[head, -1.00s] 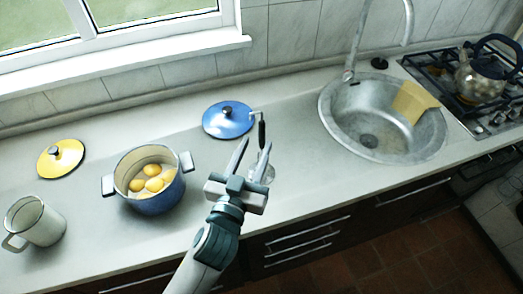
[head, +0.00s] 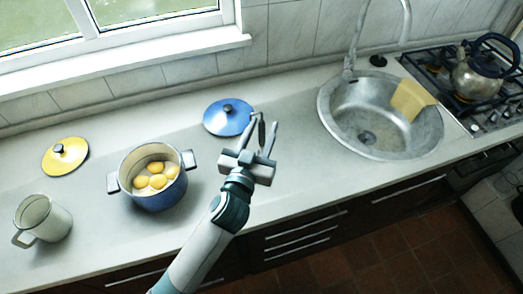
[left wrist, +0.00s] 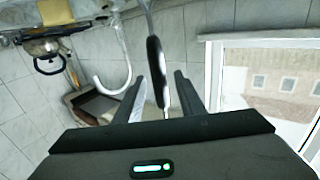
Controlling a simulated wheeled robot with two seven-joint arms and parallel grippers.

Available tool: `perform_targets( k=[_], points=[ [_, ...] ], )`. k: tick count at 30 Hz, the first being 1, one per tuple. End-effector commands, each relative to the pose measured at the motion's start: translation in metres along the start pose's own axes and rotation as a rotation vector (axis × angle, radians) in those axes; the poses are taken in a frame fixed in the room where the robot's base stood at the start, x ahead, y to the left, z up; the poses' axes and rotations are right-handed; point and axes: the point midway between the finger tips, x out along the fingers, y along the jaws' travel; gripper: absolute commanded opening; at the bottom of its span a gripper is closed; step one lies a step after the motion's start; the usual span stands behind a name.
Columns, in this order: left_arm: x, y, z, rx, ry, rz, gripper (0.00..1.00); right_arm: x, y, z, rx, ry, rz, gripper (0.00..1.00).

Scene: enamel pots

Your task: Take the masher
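The masher (head: 262,132) has a black handle with a thin metal hook at its end. Its handle stands up between the fingers of my left gripper (head: 262,127), right of the blue lid. In the left wrist view the black handle (left wrist: 155,70) shows between the two fingers, with gaps visible, so the left gripper (left wrist: 157,95) is open around or just by it. I cannot tell whether either finger touches it. The masher's lower part is hidden behind the gripper in the head view. My right gripper is not in view.
A blue lid (head: 228,117) lies left of the gripper. A blue pot (head: 153,197) with several yellow items, a yellow lid (head: 64,157) and a mug (head: 43,218) stand farther left. The sink (head: 375,140) with a yellow cloth (head: 411,99), and a kettle (head: 480,72), are at right.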

Motion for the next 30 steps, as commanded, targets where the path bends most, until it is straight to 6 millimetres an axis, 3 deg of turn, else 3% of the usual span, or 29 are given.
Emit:
perform_targets(
  k=[3, 9, 25, 26, 30],
  points=[
    [0.015, -0.001, -0.007, 0.001, 0.000, 0.000, 0.36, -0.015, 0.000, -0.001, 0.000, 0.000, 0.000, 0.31],
    [0.034, 0.000, -0.004, 0.000, -0.001, 0.000, 0.36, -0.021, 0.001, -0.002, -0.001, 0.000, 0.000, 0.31],
    [0.037, -0.001, -0.002, 0.000, 0.000, 0.000, 0.36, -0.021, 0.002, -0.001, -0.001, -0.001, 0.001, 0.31],
    [0.037, -0.001, -0.002, 0.000, 0.000, 0.000, 0.34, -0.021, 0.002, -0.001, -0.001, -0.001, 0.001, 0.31],
    [0.037, -0.001, -0.002, 0.000, 0.000, 0.000, 0.00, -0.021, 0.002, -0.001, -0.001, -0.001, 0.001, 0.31]
  ],
)
